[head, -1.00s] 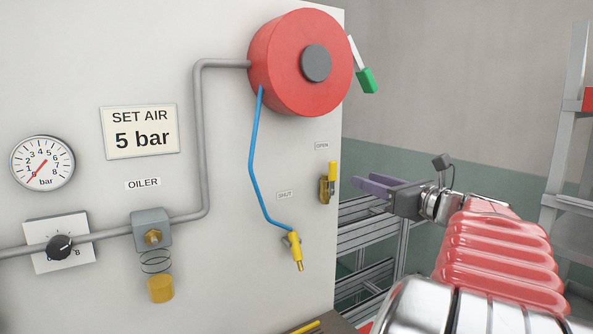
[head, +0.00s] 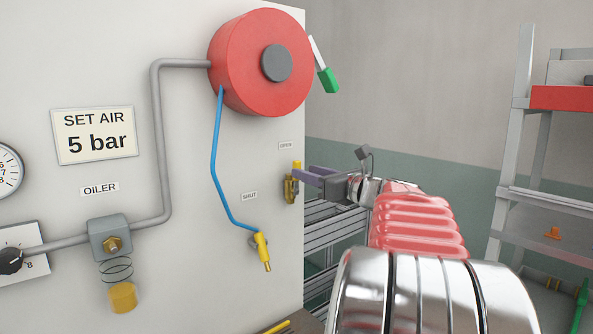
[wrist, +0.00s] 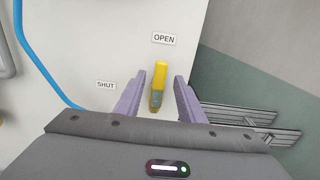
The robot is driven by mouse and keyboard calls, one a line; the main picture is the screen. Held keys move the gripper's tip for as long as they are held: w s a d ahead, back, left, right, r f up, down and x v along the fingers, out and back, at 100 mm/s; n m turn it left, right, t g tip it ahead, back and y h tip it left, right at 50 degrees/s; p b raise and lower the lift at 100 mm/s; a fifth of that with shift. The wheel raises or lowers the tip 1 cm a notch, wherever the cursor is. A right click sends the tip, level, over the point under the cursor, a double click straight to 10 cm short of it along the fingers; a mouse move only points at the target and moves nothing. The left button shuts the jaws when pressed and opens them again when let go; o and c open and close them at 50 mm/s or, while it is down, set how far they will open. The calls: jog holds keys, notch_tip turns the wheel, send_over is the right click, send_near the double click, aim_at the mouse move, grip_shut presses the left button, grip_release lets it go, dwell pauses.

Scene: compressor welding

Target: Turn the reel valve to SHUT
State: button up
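The reel valve (head: 289,189) is a brass body with a yellow lever on the right edge of the pale panel. The lever (wrist: 160,75) points up, toward the OPEN label (wrist: 164,38). The SHUT label (wrist: 106,86) is to the left of the valve, and also shows in the head view (head: 249,197). My gripper (wrist: 160,85) is open, with its purple fingers on either side of the lever and a gap on both sides. In the head view my gripper (head: 306,173) is beside the valve, partly overlapping it; contact cannot be told.
A red hose reel (head: 255,65) with a green-tipped handle (head: 328,80) is above the valve. A blue hose (head: 214,155) runs down to a yellow nozzle (head: 263,250), left of the valve. A metal shelf (head: 510,150) stands at the right.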

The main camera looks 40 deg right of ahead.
jog(key=shift+w+d, duration=0.2)
jog(key=shift+w, duration=1.15)
jog(key=shift+w+d, duration=0.15)
jog(key=shift+w, duration=1.2)
grip_shut()
